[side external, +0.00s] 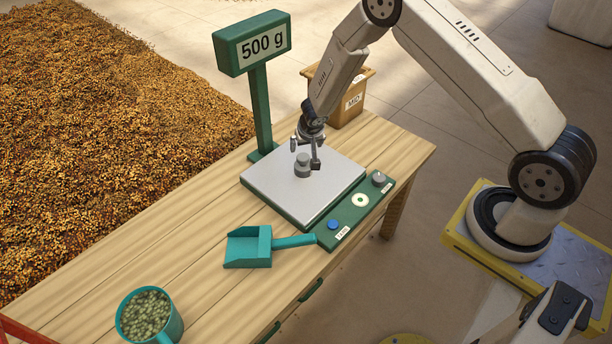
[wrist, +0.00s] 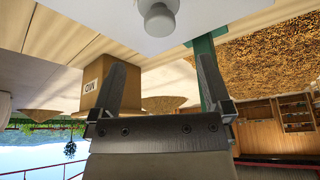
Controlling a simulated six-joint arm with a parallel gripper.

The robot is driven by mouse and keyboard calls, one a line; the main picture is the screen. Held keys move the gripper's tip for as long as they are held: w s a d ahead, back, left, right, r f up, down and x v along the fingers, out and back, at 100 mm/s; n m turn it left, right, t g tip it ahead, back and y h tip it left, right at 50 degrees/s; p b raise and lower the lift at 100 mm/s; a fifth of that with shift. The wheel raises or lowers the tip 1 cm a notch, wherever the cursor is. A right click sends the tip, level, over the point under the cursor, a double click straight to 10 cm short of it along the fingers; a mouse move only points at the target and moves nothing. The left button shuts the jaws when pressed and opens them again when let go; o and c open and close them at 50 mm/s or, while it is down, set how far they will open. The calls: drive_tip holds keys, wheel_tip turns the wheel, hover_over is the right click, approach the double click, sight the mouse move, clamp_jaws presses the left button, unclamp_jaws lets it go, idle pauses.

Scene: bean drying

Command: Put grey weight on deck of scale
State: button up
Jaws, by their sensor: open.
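The grey weight (side external: 303,169) stands upright on the pale deck (side external: 268,191) of the green scale. The scale's display (side external: 262,47) reads 500 g. My gripper (side external: 305,154) is open and empty, just above and close to the weight in the side view. In the wrist view my open fingers (wrist: 162,62) point toward the weight (wrist: 158,22), which lies beyond their tips and not between them. I cannot tell the exact gap. The deck (wrist: 213,12) shows around the weight there.
The scale's front panel has a blue button (side external: 333,224) and a grey knob (side external: 379,179). A teal scoop (side external: 248,247) and a teal mug of beans (side external: 172,326) are on the wooden table. A box (side external: 350,101) stands behind. The display post (side external: 262,110) rises left of my gripper.

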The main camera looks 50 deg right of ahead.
drive_tip(key=s+a+r+n, duration=0.25)
drive_tip(key=s+r, duration=0.55)
drive_tip(key=r, duration=0.5)
drive_tip(key=s+a+r+n+y, duration=0.1)
drive_tip(key=s+a+r+n, duration=0.1)
drive_tip(key=s+r, duration=0.2)
drive_tip(key=s+a+r+n+g+y, duration=0.1)
drive_tip(key=s+a+r, duration=0.2)
drive_tip(key=s, duration=0.8)
drive_tip(key=shift+a+r+n, duration=0.25)
drive_tip(key=shift+r+n, duration=0.1)
drive_tip(key=shift+r, duration=0.2)
